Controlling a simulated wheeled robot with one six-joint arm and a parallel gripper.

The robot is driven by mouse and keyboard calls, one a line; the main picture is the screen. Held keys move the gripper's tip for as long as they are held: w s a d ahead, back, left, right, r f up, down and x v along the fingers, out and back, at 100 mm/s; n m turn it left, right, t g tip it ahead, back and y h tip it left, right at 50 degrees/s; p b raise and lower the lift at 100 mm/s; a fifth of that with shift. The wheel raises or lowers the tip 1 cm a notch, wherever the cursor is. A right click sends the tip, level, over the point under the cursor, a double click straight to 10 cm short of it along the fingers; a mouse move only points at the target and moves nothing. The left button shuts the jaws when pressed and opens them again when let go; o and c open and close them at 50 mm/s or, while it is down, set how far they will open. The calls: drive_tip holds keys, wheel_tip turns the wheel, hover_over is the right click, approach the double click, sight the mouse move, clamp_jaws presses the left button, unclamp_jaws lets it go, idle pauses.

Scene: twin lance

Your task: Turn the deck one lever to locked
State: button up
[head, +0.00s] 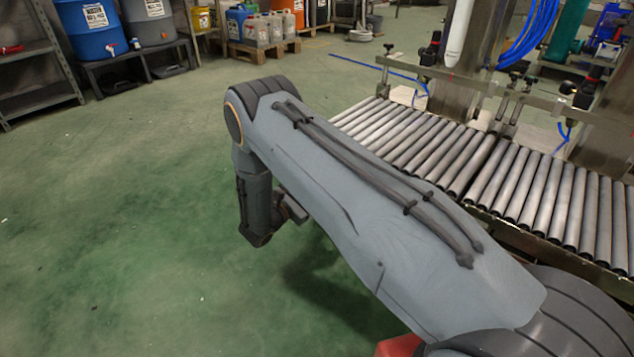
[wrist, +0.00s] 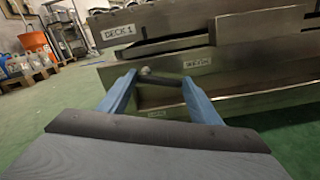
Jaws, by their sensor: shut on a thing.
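In the wrist view my gripper (wrist: 158,79) has its two blue fingers on either side of a short dark lever (wrist: 165,79) with a pale round end at its left. The fingers are shut on this lever, which lies nearly level across the picture, tilted slightly. Behind it is a metal cabinet front with a white label reading DECK 1 (wrist: 117,30) above and to the left. A smaller label (wrist: 197,63) sits just right of the lever; its print is too blurred to read surely. The lever and fingertips do not show in the head view.
In the head view a roller conveyor (head: 460,160) runs along the right. Drums and jugs on a pallet (head: 262,50) and a metal shelf (head: 35,75) stand at the back left. Green floor (head: 130,220) is open on the left.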

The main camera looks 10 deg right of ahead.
drive_tip(key=shift+w+a+f+m+p, duration=0.3)
drive_tip(key=shift+m+p, duration=0.5)
drive_tip(key=shift+m, duration=1.55)
drive_tip(key=shift+w+a+f+m+p, duration=0.15)
drive_tip(key=shift+f+m+p, duration=0.45)
drive_tip(key=shift+m, duration=1.7)
drive_tip(key=shift+w+a+f+m+p, duration=0.25)
drive_tip(key=shift+m+p, duration=0.75)
drive_tip(key=shift+m, duration=1.35)
drive_tip(key=shift+w+r, duration=0.1)
drive_tip(key=o, duration=1.1)
drive_tip(key=shift+p+v, duration=1.1)
drive_tip(key=shift+v, duration=2.75)
